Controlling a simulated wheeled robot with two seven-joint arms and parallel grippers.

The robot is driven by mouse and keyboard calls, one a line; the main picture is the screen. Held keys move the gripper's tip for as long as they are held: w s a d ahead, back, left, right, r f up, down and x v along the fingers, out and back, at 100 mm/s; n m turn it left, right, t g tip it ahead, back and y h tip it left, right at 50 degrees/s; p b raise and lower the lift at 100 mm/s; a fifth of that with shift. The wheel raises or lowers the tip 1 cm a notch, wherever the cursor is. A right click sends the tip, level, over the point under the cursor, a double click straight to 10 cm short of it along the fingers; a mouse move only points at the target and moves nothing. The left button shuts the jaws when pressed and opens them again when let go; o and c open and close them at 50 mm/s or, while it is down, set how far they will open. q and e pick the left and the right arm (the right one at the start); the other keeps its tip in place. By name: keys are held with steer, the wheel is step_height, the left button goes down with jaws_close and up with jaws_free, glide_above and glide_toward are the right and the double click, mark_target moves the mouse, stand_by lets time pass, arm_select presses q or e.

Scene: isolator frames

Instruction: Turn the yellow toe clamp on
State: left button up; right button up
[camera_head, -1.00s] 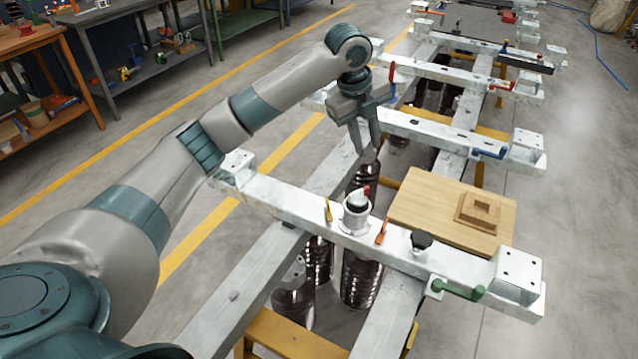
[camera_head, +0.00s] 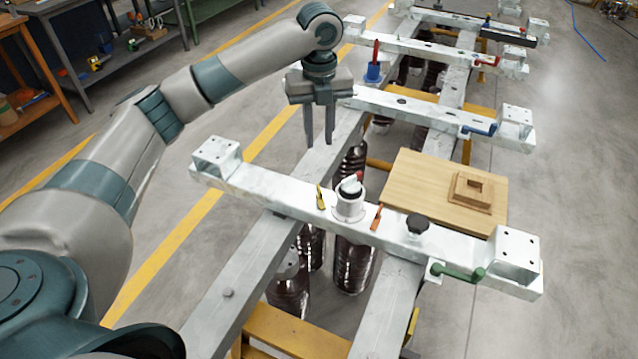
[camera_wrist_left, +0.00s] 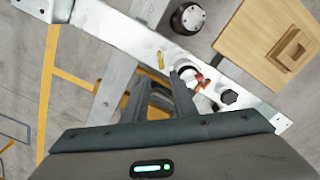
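The yellow toe clamp (camera_head: 320,197) is a small lever standing up, slightly tilted, on the nearest white crossbar (camera_head: 275,192), just left of a white round fitting (camera_head: 348,205). It also shows in the left wrist view (camera_wrist_left: 161,58). My left gripper (camera_head: 319,141) points down with its two fingers apart and nothing between them. It appears above and behind the clamp in the head view, not touching it. In the left wrist view one finger lies close to the fitting in the picture. My right gripper is not in view.
An orange lever (camera_head: 376,217), a black knob (camera_head: 417,224) and a green handle (camera_head: 458,271) are on the same bar. A wooden board (camera_head: 420,180) lies behind it. Dark ribbed cylinders (camera_head: 355,265) are below. More crossbars (camera_head: 430,113) stand farther back.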

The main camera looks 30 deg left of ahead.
mark_target(319, 188)
arm_select(q)
step_height(319, 188, down, 16)
steer(key=shift+p, duration=1.25)
steer(key=shift+f, duration=0.2)
jaws_close()
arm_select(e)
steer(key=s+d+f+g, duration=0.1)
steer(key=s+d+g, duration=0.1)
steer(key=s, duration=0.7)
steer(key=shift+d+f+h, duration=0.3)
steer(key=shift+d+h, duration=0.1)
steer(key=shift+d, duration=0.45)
